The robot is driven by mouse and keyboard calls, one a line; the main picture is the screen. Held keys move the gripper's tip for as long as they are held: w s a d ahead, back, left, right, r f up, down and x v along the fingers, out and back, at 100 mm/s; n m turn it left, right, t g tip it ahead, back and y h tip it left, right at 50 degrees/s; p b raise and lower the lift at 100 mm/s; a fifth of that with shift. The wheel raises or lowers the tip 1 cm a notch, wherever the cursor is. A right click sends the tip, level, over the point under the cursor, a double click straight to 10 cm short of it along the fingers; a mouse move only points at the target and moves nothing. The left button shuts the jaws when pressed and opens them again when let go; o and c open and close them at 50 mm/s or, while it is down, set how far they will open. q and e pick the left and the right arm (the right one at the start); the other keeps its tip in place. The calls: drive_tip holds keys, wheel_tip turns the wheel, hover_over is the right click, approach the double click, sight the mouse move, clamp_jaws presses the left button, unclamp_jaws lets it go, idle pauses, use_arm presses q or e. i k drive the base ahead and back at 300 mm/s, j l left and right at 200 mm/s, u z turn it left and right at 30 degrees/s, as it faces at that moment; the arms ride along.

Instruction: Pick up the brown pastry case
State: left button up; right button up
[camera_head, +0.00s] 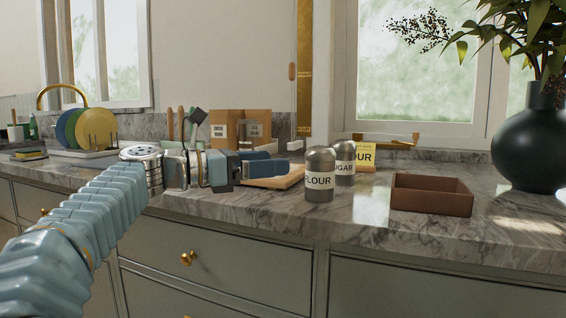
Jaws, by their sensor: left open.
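A brown pastry case (432,197), a shallow open-topped rectangular box, sits on the marble counter at the right. Its inside looks empty from here. My left gripper (279,158) is over the counter left of the case, with its two blue fingers pointing right. It is open and well apart from the case, with two canisters standing between them. My right gripper is not in view.
A flour canister (319,177) and a sugar canister (344,163) stand left of the case, with a yellow flour packet (366,156) behind. A dark vase (540,150) with a plant stands behind right. A wooden board (288,178) lies by my gripper. Counter in front of the case is clear.

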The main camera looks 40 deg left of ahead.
sight(445, 196)
drive_tip(key=k+j, duration=0.8)
drive_tip(key=k, duration=0.05)
